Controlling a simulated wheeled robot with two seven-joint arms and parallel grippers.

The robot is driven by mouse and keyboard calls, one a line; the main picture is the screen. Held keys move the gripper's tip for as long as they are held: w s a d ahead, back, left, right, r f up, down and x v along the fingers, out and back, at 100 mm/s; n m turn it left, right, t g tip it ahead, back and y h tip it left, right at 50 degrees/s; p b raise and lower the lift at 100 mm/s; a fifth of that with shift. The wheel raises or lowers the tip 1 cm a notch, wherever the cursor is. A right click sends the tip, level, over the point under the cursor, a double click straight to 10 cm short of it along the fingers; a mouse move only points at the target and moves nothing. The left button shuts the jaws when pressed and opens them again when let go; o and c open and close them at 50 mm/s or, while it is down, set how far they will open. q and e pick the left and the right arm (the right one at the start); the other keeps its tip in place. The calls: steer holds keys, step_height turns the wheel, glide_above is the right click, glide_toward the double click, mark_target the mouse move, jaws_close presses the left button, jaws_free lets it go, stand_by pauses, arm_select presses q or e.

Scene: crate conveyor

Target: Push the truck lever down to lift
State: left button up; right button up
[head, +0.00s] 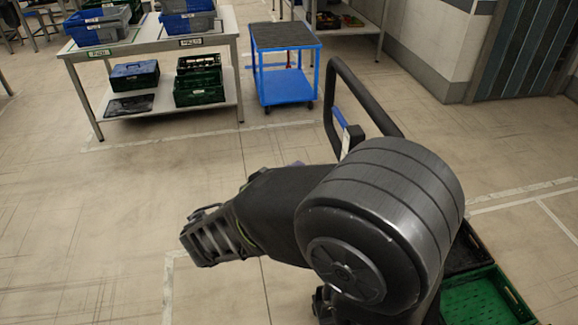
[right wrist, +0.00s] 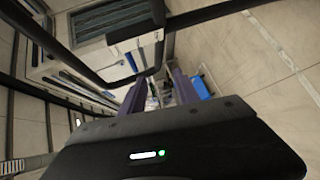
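The truck's handle is a black upright loop (head: 332,78) in the head view, behind my right arm. A blue lever (head: 340,117) sits on its near side, with a pale label below it. The truck's lower part is hidden by my arm. In the right wrist view, my right gripper (right wrist: 158,84) has two purple fingers standing apart, with nothing visible held between them. Dark bars cross in front of them, and a small blue strip (right wrist: 131,62) shows near the left finger; I cannot tell whether it is the lever. My left gripper is out of view.
A green crate (head: 485,297) lies at the lower right, partly behind my arm. A blue cart (head: 285,82) stands beyond the handle. A table (head: 150,45) with blue and green crates is at the upper left. The floor at the left is clear.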

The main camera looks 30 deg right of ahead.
steer(key=s+a+f+g+y, duration=0.1)
steer(key=s+f+g+y, duration=0.1)
steer(key=f, duration=0.8)
steer(key=s+a+f+n+g+y+b, duration=0.1)
steer(key=s+f+g+y, duration=0.1)
steer(key=f, duration=0.8)
steer(key=shift+s+n+y, duration=0.3)
steer(key=shift+s+y, duration=0.1)
steer(key=shift+s, duration=0.45)
steer(key=s+a+f+m+g+y, duration=0.1)
steer(key=s+a+f+g+y, duration=0.1)
steer(key=s+a+f+y, duration=0.5)
steer(key=s+a+f+m+g+y, duration=0.1)
steer(key=s+a+f+g, duration=0.3)
steer(key=f, duration=0.6)
steer(key=a+f+m+t+y, duration=0.4)
steer(key=a+f+m+y, duration=0.1)
steer(key=a, duration=0.4)
steer(key=shift+s+a+f+m, duration=0.2)
steer(key=shift+a+m, duration=0.05)
steer(key=shift+m, duration=0.15)
